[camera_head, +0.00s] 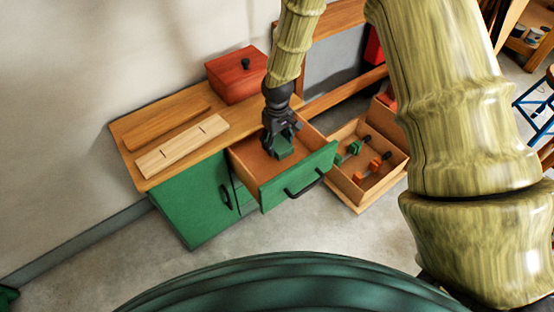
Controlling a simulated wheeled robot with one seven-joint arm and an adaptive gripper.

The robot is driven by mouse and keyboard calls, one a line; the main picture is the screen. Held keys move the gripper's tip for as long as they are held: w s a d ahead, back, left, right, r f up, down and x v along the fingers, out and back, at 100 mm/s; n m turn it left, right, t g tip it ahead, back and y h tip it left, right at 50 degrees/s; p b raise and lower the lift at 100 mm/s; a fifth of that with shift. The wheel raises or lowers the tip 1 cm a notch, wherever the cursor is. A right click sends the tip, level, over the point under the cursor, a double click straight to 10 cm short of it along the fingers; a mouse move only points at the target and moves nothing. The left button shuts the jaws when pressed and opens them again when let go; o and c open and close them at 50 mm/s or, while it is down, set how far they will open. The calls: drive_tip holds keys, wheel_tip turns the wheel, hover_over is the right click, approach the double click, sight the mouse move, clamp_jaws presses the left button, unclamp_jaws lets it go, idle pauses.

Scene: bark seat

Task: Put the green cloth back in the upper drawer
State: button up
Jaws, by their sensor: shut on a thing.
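The green cloth (283,151) is a small green piece held between the fingers of my gripper (281,142). My gripper is dark, points down and is shut on the cloth. Both are over the inside of the open upper drawer (259,163), which has a green front with a dark handle (304,184). I cannot tell whether the cloth touches the drawer floor. The rest of the drawer floor that shows is bare. The drawer is pulled out from the green cabinet (192,205).
On the cabinet's wooden top are a red lidded box (236,80) and pale wooden strips (181,146). To the right, a wooden crate (349,191) on the floor holds green and orange tools. Grey floor in front is clear.

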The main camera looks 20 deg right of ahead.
sight(277, 142)
drive_tip(key=shift+f+b, duration=0.55)
drive_tip(key=shift+f, duration=3.9)
drive_tip(key=shift+f, duration=0.15)
drive_tip(key=o, duration=1.2)
drive_tip(key=shift+c, duration=0.2)
wheel_tip(277, 142, up, 12)
drive_tip(key=shift+r+p, duration=0.15)
drive_tip(key=shift+p, duration=0.75)
